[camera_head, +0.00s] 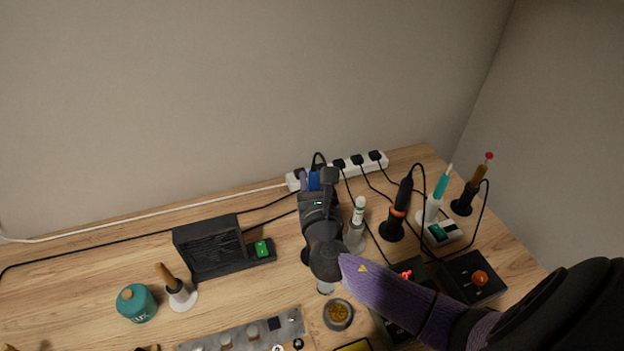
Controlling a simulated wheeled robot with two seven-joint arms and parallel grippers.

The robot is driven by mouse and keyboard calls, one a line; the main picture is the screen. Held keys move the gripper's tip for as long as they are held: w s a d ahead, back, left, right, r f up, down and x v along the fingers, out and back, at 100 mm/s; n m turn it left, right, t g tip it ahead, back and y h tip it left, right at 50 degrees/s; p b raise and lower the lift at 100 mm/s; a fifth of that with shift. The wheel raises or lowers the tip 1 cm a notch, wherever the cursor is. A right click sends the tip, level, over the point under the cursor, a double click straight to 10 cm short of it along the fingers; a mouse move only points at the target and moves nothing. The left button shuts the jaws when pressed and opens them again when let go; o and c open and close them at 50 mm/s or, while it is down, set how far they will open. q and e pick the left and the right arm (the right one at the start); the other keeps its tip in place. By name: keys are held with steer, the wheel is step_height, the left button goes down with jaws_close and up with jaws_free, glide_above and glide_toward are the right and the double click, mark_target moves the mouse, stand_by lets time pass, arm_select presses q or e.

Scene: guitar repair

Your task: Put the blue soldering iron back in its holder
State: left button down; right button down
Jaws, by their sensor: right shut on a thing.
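My right gripper (320,180) reaches in from the lower right and is over the back middle of the bench. It is shut on the blue soldering iron (314,181), of which only a small blue part shows between the fingers. The gripper body and wrist hide the rest of the iron. My left gripper is not in view.
A white power strip (376,163) lies along the wall behind the gripper. Stands with an orange-ringed iron (398,212), a teal tool (440,187) and a red-tipped tool (476,182) are on the right. A black fan box (208,247) stands left. Cables cross the bench.

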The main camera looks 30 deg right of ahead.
steer(key=shift+p, duration=0.3)
stand_by(0.4)
stand_by(0.3)
steer(key=shift+f+b, duration=1.75)
steer(key=shift+f, duration=0.45)
steer(key=shift+f+b, duration=1.2)
steer(key=shift+f, duration=0.1)
